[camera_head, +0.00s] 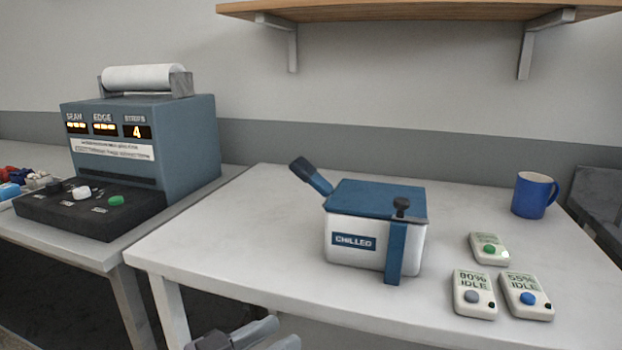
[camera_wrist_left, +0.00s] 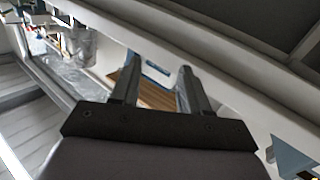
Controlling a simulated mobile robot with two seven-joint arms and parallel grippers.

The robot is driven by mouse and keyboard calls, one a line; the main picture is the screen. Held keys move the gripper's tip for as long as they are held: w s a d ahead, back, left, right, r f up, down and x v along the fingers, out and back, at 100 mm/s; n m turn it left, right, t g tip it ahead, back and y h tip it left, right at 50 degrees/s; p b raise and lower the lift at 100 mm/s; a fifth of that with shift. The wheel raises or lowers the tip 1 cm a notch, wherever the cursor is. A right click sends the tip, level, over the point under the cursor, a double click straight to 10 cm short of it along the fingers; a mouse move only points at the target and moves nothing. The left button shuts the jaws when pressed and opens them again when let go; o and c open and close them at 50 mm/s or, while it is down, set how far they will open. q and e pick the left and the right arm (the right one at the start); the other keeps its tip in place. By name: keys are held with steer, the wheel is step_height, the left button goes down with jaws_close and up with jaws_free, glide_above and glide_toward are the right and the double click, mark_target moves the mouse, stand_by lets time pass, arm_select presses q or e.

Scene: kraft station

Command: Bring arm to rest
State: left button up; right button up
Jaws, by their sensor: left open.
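My left gripper (camera_head: 262,336) shows at the bottom edge of the head view, in front of and below the front edge of the white table. Its two grey fingers are apart with nothing between them. In the left wrist view the left gripper (camera_wrist_left: 157,88) also shows open and empty, with both fingers spread. The rest of the left arm is mostly out of the head view. My right gripper is in neither view.
The white table (camera_head: 240,255) carries a white box marked CHILLED (camera_head: 375,240), a blue mug (camera_head: 534,195) and three small devices, one (camera_head: 488,249) behind the others. A blue-grey machine (camera_head: 150,140) stands left. A wooden shelf (camera_head: 420,10) hangs above.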

arm_select(q)
steer(key=s+a+f+n+y, duration=0.2)
steer(key=s+a+f+y, duration=0.25)
steer(key=f, duration=0.35)
steer(key=s+a+f+n+y, duration=0.25)
steer(key=s+a+f, duration=0.2)
steer(key=f, duration=0.45)
steer(key=s+a+f+n+y, duration=0.2)
steer(key=s+a+f+y, duration=0.25)
steer(key=f, duration=0.35)
step_height(320, 180, up, 8)
steer(key=s+a+g+p, duration=0.1)
steer(key=s+p, duration=0.1)
steer(key=p, duration=1)
steer(key=shift+r, duration=0.2)
steer(key=shift+a, duration=0.1)
